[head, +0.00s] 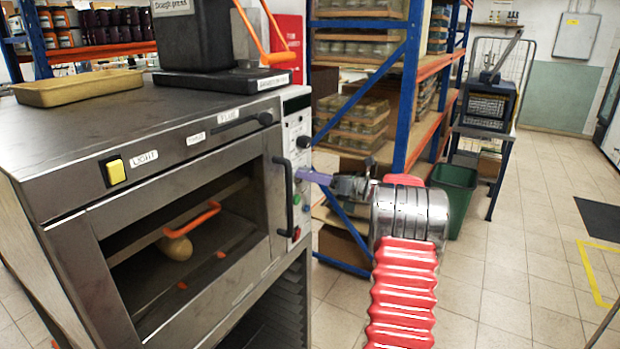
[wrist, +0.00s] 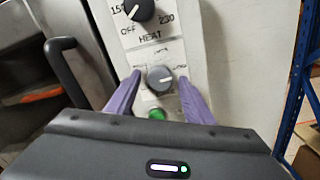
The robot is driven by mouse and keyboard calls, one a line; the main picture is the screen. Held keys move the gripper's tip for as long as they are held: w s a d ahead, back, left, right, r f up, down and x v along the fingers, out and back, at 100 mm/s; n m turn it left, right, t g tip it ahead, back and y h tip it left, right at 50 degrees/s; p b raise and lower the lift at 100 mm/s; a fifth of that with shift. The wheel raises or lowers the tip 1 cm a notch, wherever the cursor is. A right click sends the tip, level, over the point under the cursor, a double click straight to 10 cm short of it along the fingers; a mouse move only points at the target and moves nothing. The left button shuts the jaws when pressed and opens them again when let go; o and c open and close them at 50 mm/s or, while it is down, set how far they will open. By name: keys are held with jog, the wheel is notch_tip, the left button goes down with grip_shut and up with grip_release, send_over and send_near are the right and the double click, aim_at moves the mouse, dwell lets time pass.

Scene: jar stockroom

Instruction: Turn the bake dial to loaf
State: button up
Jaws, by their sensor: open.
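The bake dial, a small grey knob (wrist: 160,77), sits on the white control panel (wrist: 178,52) below the HEAT label. Small labels surround it, too blurred to read for certain. A pale mark shows on its face, but I cannot tell which label it points at. My gripper (wrist: 159,79) is open, with one purple finger on each side of the dial; I cannot tell whether they touch it. In the head view my gripper (head: 313,177) reaches the panel from the right and hides the dial.
A black HEAT knob (wrist: 138,9) is just above the dial and a green button (wrist: 157,114) just below. The oven door's black handle (head: 284,198) stands out left of the panel. A blue-framed shelf (head: 398,110) stands behind my arm.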

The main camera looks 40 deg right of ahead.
jog(key=v, duration=1.3)
jog(key=shift+s, duration=0.3)
jog(key=shift+d, duration=0.15)
